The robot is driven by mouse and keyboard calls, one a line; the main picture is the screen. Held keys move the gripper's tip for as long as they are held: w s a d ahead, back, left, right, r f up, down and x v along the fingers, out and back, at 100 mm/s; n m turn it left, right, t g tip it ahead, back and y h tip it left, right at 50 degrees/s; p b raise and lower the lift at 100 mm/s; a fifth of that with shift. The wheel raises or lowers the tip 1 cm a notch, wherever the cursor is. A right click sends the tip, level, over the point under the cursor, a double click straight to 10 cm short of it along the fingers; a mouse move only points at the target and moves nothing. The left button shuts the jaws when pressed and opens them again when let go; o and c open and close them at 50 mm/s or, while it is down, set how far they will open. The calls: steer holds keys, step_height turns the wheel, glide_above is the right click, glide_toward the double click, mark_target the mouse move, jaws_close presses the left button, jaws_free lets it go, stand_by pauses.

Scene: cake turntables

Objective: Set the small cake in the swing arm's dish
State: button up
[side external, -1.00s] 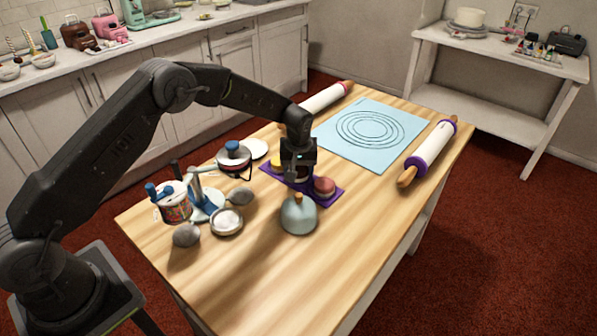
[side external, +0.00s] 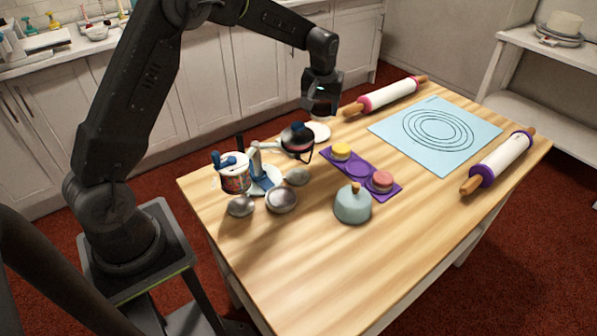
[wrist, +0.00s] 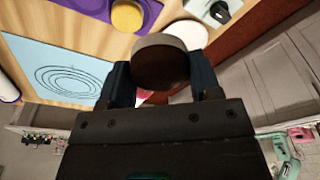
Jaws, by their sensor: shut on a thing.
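My gripper (side external: 321,104) is raised above the back edge of the table. In the wrist view its fingers are shut on a small round dark brown cake (wrist: 160,60). A stand (side external: 266,182) with a pale round base and upright post is at the table's left. An arm seems to reach from its post to a dark dish (side external: 297,142) with something dark and blue at its top. I cannot tell whether the dish is open. The held cake is apart from the stand. A purple tray (side external: 359,170) has a yellow cake (side external: 341,152), an empty middle place and a pink cake (side external: 381,180).
A white plate (side external: 318,131) lies below my gripper. A silver bowl (side external: 281,199), grey rounded pieces (side external: 241,206) and a patterned tub (side external: 234,178) surround the stand. A blue-grey dome (side external: 353,204) stands by the tray. Rolling pins (side external: 388,95) flank the blue mat (side external: 440,128).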

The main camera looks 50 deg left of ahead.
step_height(320, 180, up, 8)
steer(key=shift+r, duration=0.25)
steer(key=s+d+r, duration=0.1)
steer(key=s+d, duration=0.3)
steer(key=s, duration=0.4)
steer(key=n, duration=0.1)
glide_above(281, 197)
steer(key=f, duration=1.7)
steer(key=shift+s+d+f, duration=0.15)
steer(key=shift+s+d, duration=0.05)
steer(key=shift+d, duration=0.05)
steer(key=shift+f, duration=2.5)
steer(key=shift+f, duration=0.2)
